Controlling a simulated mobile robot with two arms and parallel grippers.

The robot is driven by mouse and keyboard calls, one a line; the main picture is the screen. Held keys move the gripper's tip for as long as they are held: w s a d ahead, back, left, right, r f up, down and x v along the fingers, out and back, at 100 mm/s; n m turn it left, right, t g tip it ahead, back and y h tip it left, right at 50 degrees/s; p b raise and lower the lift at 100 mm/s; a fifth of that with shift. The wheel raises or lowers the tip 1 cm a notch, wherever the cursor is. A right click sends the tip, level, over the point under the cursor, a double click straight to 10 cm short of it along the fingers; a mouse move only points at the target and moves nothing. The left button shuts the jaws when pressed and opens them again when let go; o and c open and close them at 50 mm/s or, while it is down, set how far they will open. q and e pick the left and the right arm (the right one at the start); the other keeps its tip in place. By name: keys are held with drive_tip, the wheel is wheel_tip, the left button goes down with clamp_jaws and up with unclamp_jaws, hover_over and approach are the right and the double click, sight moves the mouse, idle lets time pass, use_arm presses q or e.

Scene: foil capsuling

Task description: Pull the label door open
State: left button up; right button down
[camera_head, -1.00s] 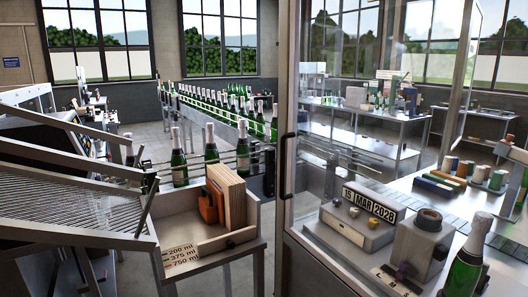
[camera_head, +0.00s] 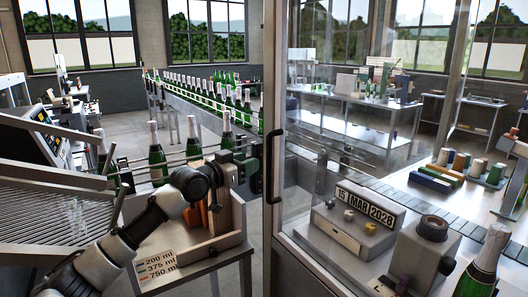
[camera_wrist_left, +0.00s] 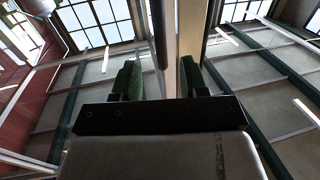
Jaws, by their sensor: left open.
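The label door is a tall clear panel in a grey metal frame (camera_head: 279,75), right of centre in the head view. It looks closed. Its black vertical bar handle (camera_head: 272,166) is on the frame's left upright. My left gripper (camera_head: 252,162) reaches in from the lower left and is just left of the handle, open and apparently empty. In the left wrist view the two green-padded fingers (camera_wrist_left: 161,75) stand apart, with a pale upright (camera_wrist_left: 190,28) of the frame ahead of them. I cannot tell whether a finger touches the handle. My right gripper is out of view.
A wooden bin with volume labels (camera_head: 157,267) stands below my left arm. Bottles on a conveyor (camera_head: 205,100) run behind it.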

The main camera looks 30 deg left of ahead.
use_arm(q)
drive_tip(key=w+d+p, duration=0.1)
drive_tip(key=w+p, duration=0.1)
drive_tip(key=w, duration=0.6)
drive_tip(key=shift+w+d+p, duration=0.35)
drive_tip(key=shift+w+d, duration=0.05)
clamp_jaws()
